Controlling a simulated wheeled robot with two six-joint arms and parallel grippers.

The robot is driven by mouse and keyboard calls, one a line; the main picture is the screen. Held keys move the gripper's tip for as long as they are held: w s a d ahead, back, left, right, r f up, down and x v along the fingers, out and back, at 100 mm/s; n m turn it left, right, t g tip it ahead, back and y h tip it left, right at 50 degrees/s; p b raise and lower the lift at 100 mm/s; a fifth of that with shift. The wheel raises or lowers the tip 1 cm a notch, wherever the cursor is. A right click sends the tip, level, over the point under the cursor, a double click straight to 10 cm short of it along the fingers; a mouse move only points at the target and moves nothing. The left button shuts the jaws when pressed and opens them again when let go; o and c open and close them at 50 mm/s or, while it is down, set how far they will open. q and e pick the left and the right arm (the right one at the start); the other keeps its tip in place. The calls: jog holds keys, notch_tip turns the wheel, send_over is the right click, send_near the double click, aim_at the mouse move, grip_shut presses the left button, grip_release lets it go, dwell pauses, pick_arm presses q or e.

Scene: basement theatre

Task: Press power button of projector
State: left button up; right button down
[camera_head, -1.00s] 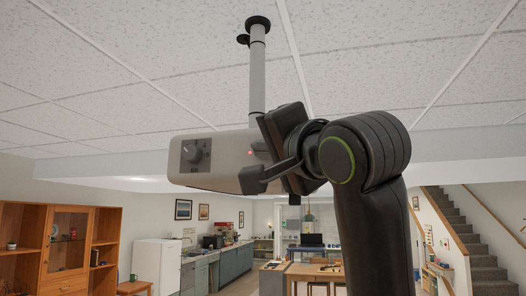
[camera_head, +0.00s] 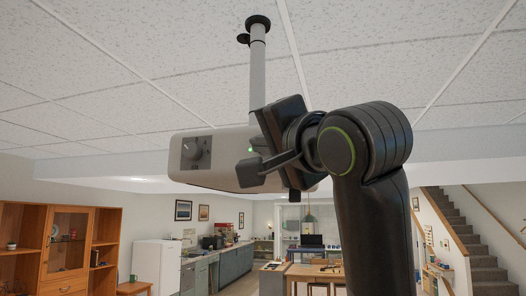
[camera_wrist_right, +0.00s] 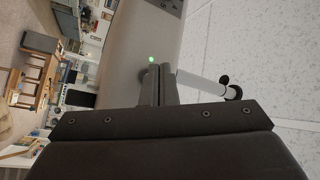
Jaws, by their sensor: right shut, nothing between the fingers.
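The projector (camera_head: 215,172) is a pale grey box hanging from the ceiling on a pole. A small green light (camera_head: 251,150) glows on its side, and it also shows in the right wrist view (camera_wrist_right: 151,59). My right gripper (camera_head: 258,151) is at the projector's right part, beside the light, with its fingers largely hidden by its own body. In the right wrist view the two fingers of my right gripper (camera_wrist_right: 158,72) are together and empty, with tips very close to the light. I cannot tell whether they touch the housing. My left gripper is not in view.
The pole (camera_head: 257,75) rises from the projector to the ceiling. Below and far behind are a wooden cabinet (camera_head: 68,240), a white fridge (camera_head: 155,262) and a table (camera_head: 315,272). Stairs (camera_head: 462,235) are at the right.

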jog(key=shift+s, duration=0.1)
jog(key=s+a+b, duration=0.2)
jog(key=s+b, duration=0.1)
jog(key=s, duration=0.2)
jog(key=shift+s, duration=0.35)
dwell(0.4)
jog(key=shift+s+a+b, duration=0.2)
jog(key=shift+s+b, duration=0.05)
jog(key=shift+s, duration=0.35)
jog(key=shift+s+a+b, duration=0.2)
jog(key=shift+s+b, duration=0.05)
jog(key=shift+s, duration=0.35)
jog(key=shift+w+d, duration=0.1)
jog(key=shift+w, duration=0.05)
